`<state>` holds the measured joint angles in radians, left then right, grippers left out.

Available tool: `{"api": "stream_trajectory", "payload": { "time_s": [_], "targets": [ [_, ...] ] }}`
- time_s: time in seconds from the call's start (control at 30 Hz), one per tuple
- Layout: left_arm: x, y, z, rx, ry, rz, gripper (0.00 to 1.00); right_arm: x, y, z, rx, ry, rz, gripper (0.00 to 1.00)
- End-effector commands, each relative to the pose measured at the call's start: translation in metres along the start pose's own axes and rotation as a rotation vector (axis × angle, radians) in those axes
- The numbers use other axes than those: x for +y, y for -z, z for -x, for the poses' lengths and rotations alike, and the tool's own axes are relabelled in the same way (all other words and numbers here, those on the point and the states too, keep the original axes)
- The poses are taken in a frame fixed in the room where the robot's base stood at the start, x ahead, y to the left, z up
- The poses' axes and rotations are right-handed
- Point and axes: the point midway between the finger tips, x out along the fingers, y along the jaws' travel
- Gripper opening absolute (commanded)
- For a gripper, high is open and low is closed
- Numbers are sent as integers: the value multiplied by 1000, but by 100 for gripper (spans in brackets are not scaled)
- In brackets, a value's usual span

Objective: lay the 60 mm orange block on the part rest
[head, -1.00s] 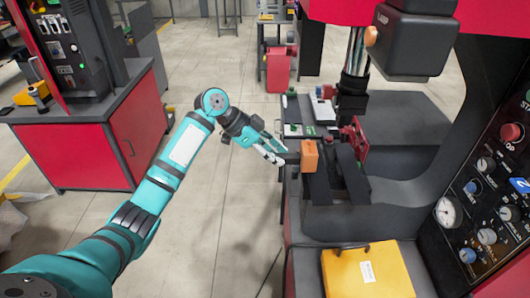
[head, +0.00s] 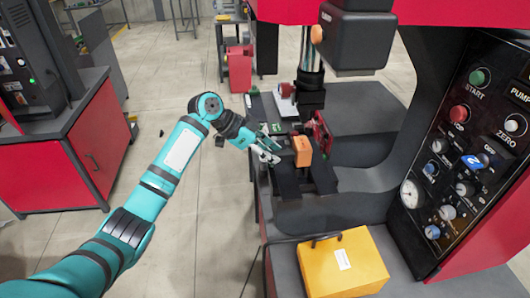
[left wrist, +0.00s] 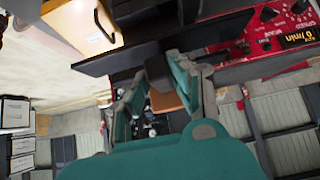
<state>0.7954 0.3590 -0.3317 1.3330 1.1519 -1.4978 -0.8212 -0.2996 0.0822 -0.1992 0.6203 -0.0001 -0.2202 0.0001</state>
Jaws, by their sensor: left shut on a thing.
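My left gripper (head: 280,153) reaches in from the left over the red machine's work area. It is shut on the orange block (head: 302,151), which sticks out past the fingertips. In the left wrist view, the block (left wrist: 165,102) shows partly between the teal fingers. Below the block in the head view are two dark slabs (head: 322,176). I cannot tell for sure which part is the part rest, nor whether the block touches a slab. My right gripper is not in view.
A red bracket (head: 320,133) stands just right of the block. The machine's dark head (head: 358,40) hangs above and behind. A yellow case (head: 342,263) lies on the near ledge. A control panel (head: 465,155) is at the right. Open floor lies left of the machine.

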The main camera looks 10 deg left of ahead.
Motion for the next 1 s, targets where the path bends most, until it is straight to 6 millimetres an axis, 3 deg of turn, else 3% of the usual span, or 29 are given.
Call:
{"api": "stream_trajectory", "payload": {
  "time_s": [1.0],
  "targets": [
    [0,-5,-7,4,2,-1,0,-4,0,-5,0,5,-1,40]
  ]
}}
